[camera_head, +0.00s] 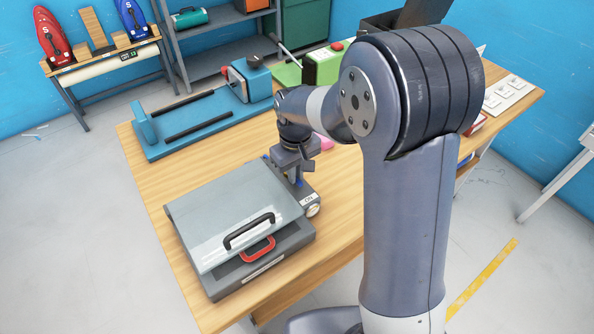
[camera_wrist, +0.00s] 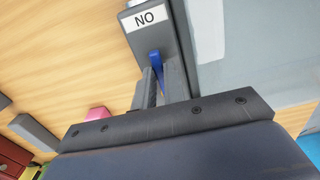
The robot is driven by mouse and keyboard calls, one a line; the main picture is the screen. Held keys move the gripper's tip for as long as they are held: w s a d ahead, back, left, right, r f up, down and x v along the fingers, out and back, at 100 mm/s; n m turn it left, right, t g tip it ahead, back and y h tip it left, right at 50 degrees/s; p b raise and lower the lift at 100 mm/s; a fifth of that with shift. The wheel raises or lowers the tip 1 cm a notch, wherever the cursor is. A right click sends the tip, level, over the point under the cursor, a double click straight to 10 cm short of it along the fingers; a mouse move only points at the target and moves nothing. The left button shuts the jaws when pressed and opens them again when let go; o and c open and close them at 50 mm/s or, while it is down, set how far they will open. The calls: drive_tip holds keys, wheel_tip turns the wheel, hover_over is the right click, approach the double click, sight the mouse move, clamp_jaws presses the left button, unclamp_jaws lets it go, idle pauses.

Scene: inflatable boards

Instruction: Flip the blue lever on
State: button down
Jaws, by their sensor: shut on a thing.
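The blue lever (camera_wrist: 155,60) sticks up from a dark grey switch box (camera_wrist: 136,4) with a white ON label (camera_wrist: 147,18), which appears upside down in the wrist view. My gripper (camera_wrist: 160,80) is shut on the lever, with its fingers on either side of it; they hide part of the lever. In the head view my gripper (camera_head: 297,172) reaches down over the box from the far side, and a bit of the blue lever (camera_head: 299,183) shows beneath it, near the ON label (camera_head: 309,199).
A grey case (camera_head: 215,215) with black and red handles lies right beside the switch box. A blue vice-like machine (camera_head: 195,122) and a green device (camera_head: 322,65) stand behind on the wooden table (camera_head: 155,180). A pink object (camera_wrist: 97,113) lies near my gripper.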

drive_tip(key=c, duration=1.5)
unclamp_jaws()
wheel_tip(320, 180, up, 11)
drive_tip(key=shift+f, duration=0.1)
wheel_tip(320, 180, down, 11)
drive_tip(key=shift+r, duration=0.1)
drive_tip(key=shift+w+d+n, duration=0.2)
drive_tip(key=shift+d+n, duration=0.05)
drive_tip(key=shift+n, duration=0.75)
